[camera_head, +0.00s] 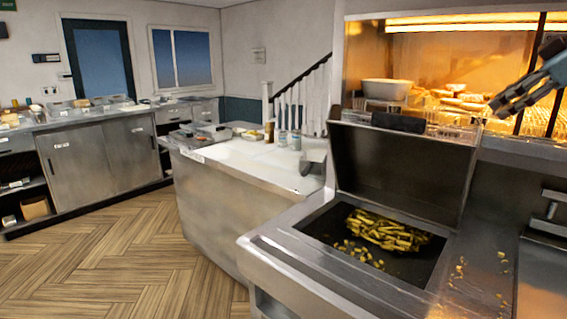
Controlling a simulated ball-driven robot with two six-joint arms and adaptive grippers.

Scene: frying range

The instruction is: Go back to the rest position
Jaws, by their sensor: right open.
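My right gripper (512,101) shows at the upper right, in front of the lit warming cabinet. Its dark fingers point left and down, and it is open with nothing seen between them. It is raised well above the counter and apart from the fryer. My left gripper is not in view.
Below stands a fryer station (290,252) with its dark lid (400,168) raised and fries (388,232) in its well. Crumbs lie on the steel to its right. A steel counter (240,160) with bottles stands left of it. The wooden floor (110,260) is clear.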

